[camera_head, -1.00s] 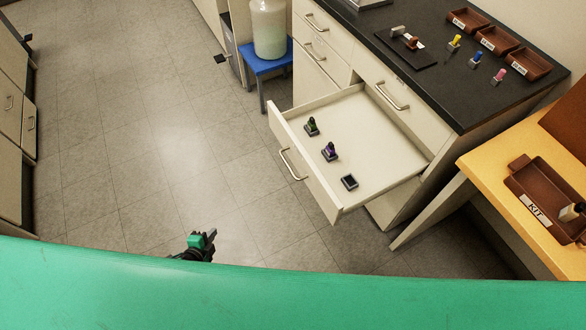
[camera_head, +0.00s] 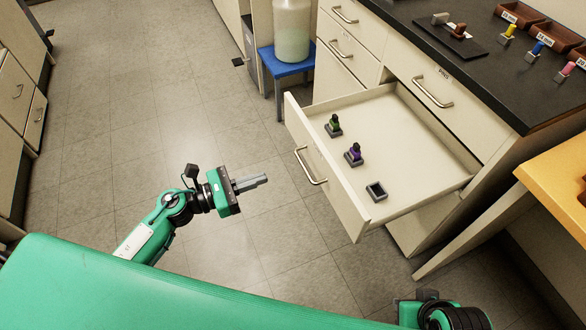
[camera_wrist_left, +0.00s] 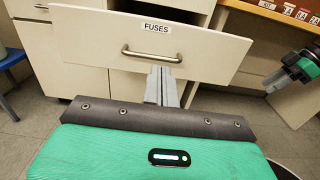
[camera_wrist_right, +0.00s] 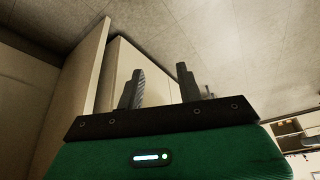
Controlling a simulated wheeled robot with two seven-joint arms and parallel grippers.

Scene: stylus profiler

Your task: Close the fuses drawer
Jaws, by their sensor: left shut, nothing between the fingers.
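The fuses drawer (camera_head: 330,178) is pulled well out of the cream cabinet. Its front carries a bar handle (camera_head: 309,166) and, in the left wrist view, a FUSES label (camera_wrist_left: 156,28). Inside stand a green-topped fuse (camera_head: 334,126), a purple-topped fuse (camera_head: 354,154) and an empty dark holder (camera_head: 376,192). My left gripper (camera_head: 266,180) is shut and empty, pointing at the drawer front with a gap to the handle. In the left wrist view its fingertips (camera_wrist_left: 160,70) show just below the handle. My right gripper (camera_wrist_right: 158,80) is open and empty in its wrist view.
The dark countertop (camera_head: 470,70) holds brown trays and coloured fuses. A blue stool (camera_head: 287,69) with a large jar (camera_head: 292,30) stands beyond the drawer. A yellow table (camera_head: 555,180) is at the right. The floor (camera_head: 120,110) left of the drawer is clear.

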